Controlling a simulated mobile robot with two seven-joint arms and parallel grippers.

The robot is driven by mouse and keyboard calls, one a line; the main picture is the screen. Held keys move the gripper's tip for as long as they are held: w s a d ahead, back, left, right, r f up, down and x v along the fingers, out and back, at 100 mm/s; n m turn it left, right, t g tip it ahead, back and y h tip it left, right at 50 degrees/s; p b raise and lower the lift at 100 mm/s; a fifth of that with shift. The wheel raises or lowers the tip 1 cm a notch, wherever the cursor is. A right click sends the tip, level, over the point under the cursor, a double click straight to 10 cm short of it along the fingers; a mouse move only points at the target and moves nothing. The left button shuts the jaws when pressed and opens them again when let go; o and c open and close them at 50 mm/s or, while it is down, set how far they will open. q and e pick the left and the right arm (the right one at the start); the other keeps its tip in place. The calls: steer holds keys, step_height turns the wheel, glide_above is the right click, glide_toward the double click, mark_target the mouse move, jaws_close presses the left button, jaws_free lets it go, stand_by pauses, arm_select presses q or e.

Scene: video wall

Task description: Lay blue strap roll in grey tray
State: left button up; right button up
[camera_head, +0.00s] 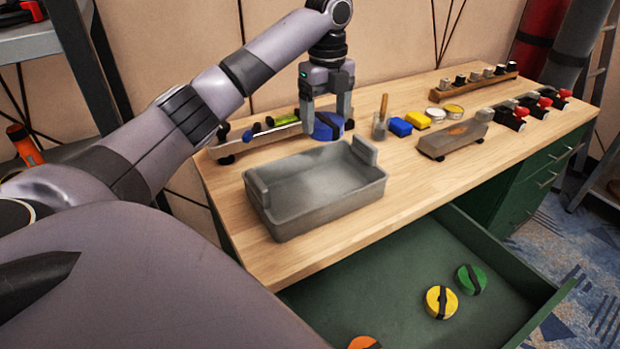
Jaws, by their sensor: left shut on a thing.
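The blue strap roll (325,127) is at the back of the wooden workbench, behind the grey tray. My left gripper (326,122) points down over it and is shut on it. The fingers hide part of the roll, and I cannot tell whether it touches the bench. The grey tray (318,207) stands on the bench in front of the gripper, with a raised handle at each end. It looks empty. My right gripper is not in view.
An open green drawer (400,285) below the bench holds yellow (440,301), green (471,279) and orange rolls. The bench's right front is clear.

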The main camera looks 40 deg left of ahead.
mark_target(321, 202)
arm_select(q)
steer(key=shift+a+r, duration=0.15)
steer(key=shift+f, duration=0.25)
step_height(321, 202, down, 20)
steer(key=shift+r+b, duration=0.25)
steer(key=shift+b, duration=0.05)
steer(key=o, duration=1.2)
steer(key=shift+f, duration=0.15)
steer(key=shift+c, duration=0.2)
step_height(321, 202, up, 12)
steer(key=shift+r, duration=0.2)
